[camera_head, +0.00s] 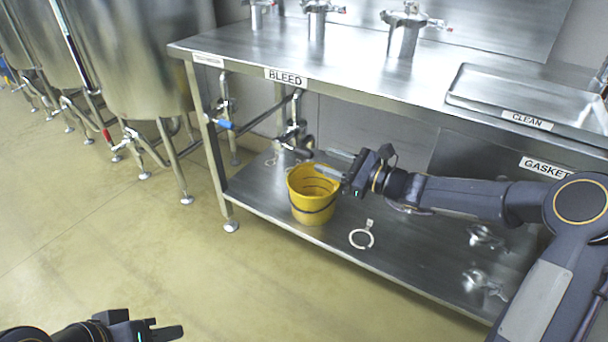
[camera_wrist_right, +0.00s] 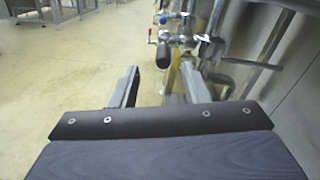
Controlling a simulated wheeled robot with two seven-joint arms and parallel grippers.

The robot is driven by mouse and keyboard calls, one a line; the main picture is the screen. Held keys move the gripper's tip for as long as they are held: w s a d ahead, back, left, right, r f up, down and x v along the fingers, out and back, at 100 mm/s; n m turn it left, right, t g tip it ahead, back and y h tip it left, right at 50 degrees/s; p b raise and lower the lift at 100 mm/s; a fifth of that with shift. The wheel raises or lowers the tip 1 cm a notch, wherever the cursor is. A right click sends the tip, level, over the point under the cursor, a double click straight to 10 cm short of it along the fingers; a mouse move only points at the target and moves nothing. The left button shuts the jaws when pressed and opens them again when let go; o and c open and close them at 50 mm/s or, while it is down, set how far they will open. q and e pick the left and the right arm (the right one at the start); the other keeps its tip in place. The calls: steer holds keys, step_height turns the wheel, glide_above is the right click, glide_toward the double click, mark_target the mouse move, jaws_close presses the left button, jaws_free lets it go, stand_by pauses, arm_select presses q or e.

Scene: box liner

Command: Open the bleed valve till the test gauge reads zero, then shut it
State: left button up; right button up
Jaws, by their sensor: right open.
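Pipework with a dark, round-ended part (camera_head: 303,145) hangs under the steel bench near the BLEED label (camera_head: 286,77). I take it for the bleed valve; its setting cannot be read. It also shows in the right wrist view as a black knob (camera_wrist_right: 163,57) beyond the fingers. My right gripper (camera_head: 336,162) is open and empty, pointing left just right of the pipework, over the yellow bucket's rim. My left gripper (camera_head: 160,327) is low at the bottom left, far from the bench; its opening is unclear. I cannot make out a test gauge or its reading.
A yellow bucket (camera_head: 311,207) and a pale ring clamp (camera_head: 362,237) stand on the lower shelf (camera_head: 400,262). A blue-handled valve (camera_head: 223,124) is by the left bench leg. Steel tanks (camera_head: 130,60) stand left. The floor in front is clear.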

mark_target(303, 149)
steer(key=shift+m, duration=0.3)
steer(key=b+x, duration=0.2)
steer(key=x, duration=0.6)
steer(key=shift+w+d+f, duration=0.15)
steer(key=shift+w+f, duration=0.05)
steer(key=shift+w, duration=0.05)
jaws_close()
